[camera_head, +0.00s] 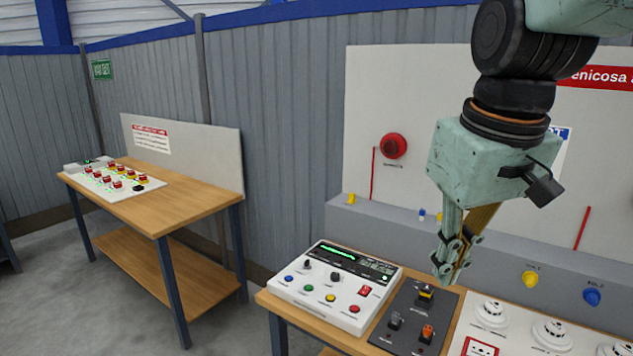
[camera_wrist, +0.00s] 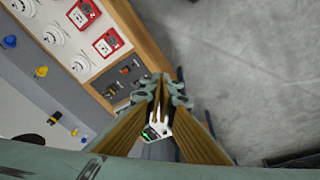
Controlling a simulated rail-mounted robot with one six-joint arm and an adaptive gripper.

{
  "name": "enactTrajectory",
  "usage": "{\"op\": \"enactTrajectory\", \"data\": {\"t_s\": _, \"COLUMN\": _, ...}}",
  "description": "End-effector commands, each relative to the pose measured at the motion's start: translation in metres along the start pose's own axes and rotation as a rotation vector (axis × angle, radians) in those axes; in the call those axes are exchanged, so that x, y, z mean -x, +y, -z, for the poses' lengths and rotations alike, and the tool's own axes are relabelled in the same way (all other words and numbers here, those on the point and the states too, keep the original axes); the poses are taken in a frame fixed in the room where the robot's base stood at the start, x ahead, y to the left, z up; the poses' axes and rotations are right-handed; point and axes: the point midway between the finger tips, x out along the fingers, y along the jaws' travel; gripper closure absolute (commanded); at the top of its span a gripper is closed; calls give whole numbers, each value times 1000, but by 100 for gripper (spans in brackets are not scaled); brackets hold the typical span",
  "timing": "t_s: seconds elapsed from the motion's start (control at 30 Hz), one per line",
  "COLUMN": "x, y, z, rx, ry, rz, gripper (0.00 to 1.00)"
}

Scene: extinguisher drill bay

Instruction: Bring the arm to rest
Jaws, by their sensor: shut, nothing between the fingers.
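My gripper (camera_head: 447,274) hangs from the pale green wrist in the right half of the head view. Its fingers point down and are shut with nothing between them. It is above the dark switch panel (camera_head: 391,340) on the near bench, close to the yellow-topped switch (camera_head: 426,293) in the picture; I cannot tell the exact gap. In the wrist view the closed fingertips (camera_wrist: 161,79) are in the middle, and the dark panel (camera_wrist: 110,92) shows just left of them.
A white control box (camera_head: 335,285) with coloured buttons stands left of the panel. Several smoke detectors (camera_head: 491,312) sit to its right. A grey ledge with coloured knobs and a white backboard (camera_head: 415,150) stand behind. A second wooden table (camera_head: 180,190) is at the left. Floor between is clear.

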Motion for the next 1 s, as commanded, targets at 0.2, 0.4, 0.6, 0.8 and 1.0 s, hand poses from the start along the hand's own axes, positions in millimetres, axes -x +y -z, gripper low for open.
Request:
{"op": "enactTrajectory", "data": {"t_s": 0.2, "x": 3, "y": -8, "z": -37, "rx": -49, "ry": 21, "rz": -7, "gripper": 100}}
{"op": "enactTrajectory", "data": {"t_s": 0.4, "x": 4, "y": -15, "z": -70, "rx": -95, "ry": 39, "rz": -12, "gripper": 100}}
{"op": "enactTrajectory", "data": {"t_s": 0.6, "x": 1, "y": -22, "z": -103, "rx": -142, "ry": 56, "rz": -17, "gripper": 100}}
{"op": "enactTrajectory", "data": {"t_s": 0.8, "x": -3, "y": -29, "z": -135, "rx": -187, "ry": 75, "rz": -20, "gripper": 100}}
{"op": "enactTrajectory", "data": {"t_s": 1.0, "x": -10, "y": -35, "z": -164, "rx": -229, "ry": 90, "rz": -23, "gripper": 100}}
